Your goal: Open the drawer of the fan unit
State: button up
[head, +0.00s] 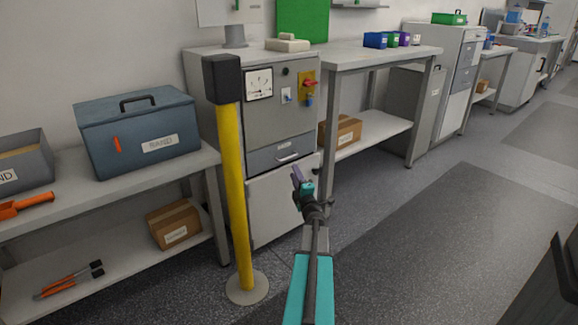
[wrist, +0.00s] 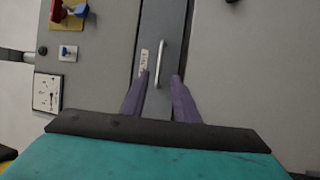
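The fan unit (head: 240,125) is a grey cabinet with a gauge, a red switch on a yellow plate and small knobs. Its drawer (head: 268,161) is a narrow darker grey front below the panel and looks shut. A slim bar handle (head: 287,158) sits on it. In the wrist view the picture is turned, so the drawer (wrist: 164,20) runs upright and the handle (wrist: 160,65) lies between my fingertips. My gripper (head: 301,178), with purple fingers, is open and empty in front of the drawer. The fingers (wrist: 160,78) also show in the wrist view; their distance to the handle is unclear.
A yellow post (head: 234,190) with a black top stands in front of the cabinet's left side. A bench (head: 180,170) with a blue box (head: 137,130) is on the left. Another bench (head: 365,55) adjoins on the right.

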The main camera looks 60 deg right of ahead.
jog(key=b+x, duration=0.2)
jog(key=x, duration=0.6)
jog(key=shift+w+d, duration=0.1)
jog(key=shift+w, duration=0.05)
jog(key=shift+c, duration=0.3)
grip_shut()
